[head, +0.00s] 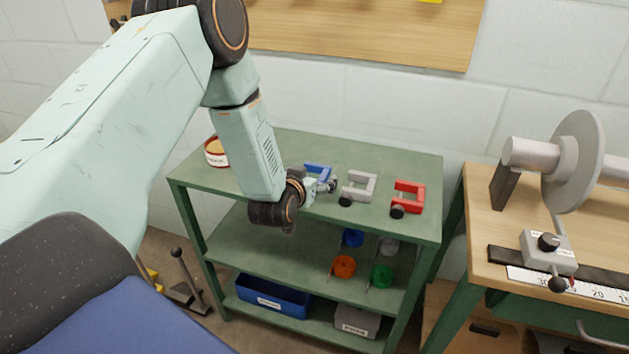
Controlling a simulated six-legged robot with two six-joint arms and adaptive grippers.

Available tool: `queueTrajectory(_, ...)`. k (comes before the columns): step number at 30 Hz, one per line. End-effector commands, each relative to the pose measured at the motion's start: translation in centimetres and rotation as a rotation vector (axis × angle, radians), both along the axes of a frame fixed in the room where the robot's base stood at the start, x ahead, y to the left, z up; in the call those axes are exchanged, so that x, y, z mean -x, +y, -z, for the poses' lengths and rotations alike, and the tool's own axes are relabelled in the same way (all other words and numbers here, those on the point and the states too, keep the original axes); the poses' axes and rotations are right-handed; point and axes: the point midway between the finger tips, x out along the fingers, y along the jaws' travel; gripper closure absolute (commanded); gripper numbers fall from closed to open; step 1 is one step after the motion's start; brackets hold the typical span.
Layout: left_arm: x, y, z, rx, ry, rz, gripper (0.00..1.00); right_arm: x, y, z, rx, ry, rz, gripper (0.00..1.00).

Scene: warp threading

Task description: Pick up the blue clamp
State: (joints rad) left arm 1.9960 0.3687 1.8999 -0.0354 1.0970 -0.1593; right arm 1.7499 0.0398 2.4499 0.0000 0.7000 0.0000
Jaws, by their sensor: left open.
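The blue clamp (317,170) lies on the top shelf of the green rack, partly hidden behind my left gripper. My left gripper (327,186) is open and low over the shelf, right at the near side of the blue clamp. Whether its fingers touch the clamp or stand around part of it I cannot tell. A grey clamp (359,188) lies just to the right of the gripper, and a red clamp (409,197) lies further right. My right gripper is not in view.
The green rack (290,146) has a labelled tin (215,153) at its left end. Spools, including an orange one (344,266), sit on the middle shelf, and a blue bin (273,296) below. A wooden bench (490,222) with a grey disc (573,160) stands at the right.

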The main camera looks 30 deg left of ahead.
Motion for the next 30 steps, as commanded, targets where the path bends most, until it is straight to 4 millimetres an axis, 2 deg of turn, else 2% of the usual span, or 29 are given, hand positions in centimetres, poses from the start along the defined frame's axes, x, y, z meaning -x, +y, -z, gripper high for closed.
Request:
queueTrajectory(8,-0.41,-0.02,0.08,0.000,-0.001,0.001,0.08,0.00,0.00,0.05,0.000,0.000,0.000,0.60)
queueTrajectory(30,-0.44,-0.14,0.09,0.000,0.000,0.003,0.70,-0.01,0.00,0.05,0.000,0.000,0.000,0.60)
